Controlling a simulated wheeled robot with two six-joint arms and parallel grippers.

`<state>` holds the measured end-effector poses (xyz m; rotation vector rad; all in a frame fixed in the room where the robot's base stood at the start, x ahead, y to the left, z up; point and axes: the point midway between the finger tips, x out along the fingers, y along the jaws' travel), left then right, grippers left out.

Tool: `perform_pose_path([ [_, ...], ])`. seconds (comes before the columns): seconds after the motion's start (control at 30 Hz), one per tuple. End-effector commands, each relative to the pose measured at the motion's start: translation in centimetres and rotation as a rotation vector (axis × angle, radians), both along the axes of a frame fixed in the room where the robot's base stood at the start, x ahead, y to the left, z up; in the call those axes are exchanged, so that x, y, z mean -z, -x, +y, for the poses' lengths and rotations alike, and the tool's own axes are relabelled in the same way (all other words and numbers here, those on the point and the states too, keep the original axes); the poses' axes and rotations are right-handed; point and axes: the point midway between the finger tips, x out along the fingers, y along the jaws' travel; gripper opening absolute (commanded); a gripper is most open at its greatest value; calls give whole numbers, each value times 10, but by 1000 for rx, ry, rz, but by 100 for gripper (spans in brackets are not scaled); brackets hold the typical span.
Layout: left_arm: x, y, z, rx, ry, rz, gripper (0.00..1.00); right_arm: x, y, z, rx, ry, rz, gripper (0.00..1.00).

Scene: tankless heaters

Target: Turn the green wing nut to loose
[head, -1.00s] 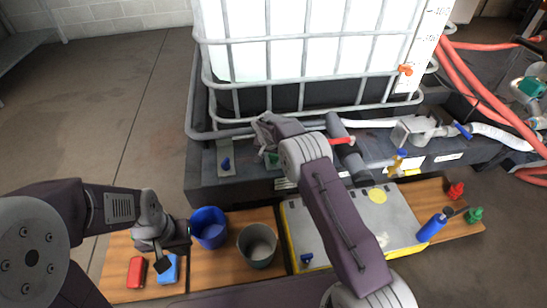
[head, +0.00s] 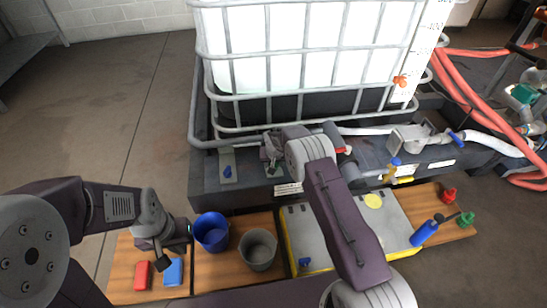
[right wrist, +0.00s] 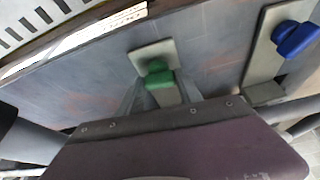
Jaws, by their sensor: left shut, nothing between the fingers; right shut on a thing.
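The green wing nut (right wrist: 158,78) sits on a pale plate (right wrist: 150,55) on the dark grey wall in the right wrist view. In the head view it is mostly covered by my right gripper (head: 273,160). My right gripper is shut on the green wing nut, with its fingers meeting at the nut; its body fills the lower part of the right wrist view. A blue wing nut (right wrist: 294,39) stands on another plate to the right there, and on the left of the green one in the head view. My left gripper (head: 163,262) is shut and empty above the bench.
Below the left gripper lie a red block (head: 142,274) and a blue block (head: 173,272). The caged white tank (head: 300,45) rises behind the dark ledge.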

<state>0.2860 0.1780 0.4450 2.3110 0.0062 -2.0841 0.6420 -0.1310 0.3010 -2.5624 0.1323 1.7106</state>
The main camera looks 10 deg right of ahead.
Motion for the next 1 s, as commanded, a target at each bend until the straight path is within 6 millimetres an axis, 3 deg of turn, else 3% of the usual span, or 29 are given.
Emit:
perform_pose_path([
  [0.03, -14, 0, 0, 0, 0, 0, 0, -6, 1, -2, -39, -1, 5, 1],
  [0.1, -20, 0, 0, 0, 0, 0, 0, -5, 1, -2, -104, -1, 4, 1],
  [0.33, -27, 0, 0, 0, 0, 0, 0, 0, 0, -3, -320, -3, 3, 1],
  [1.0, 14, 0, 0, 0, 0, 0, 0, 4, -2, -6, -880, 0, 0, 1],
])
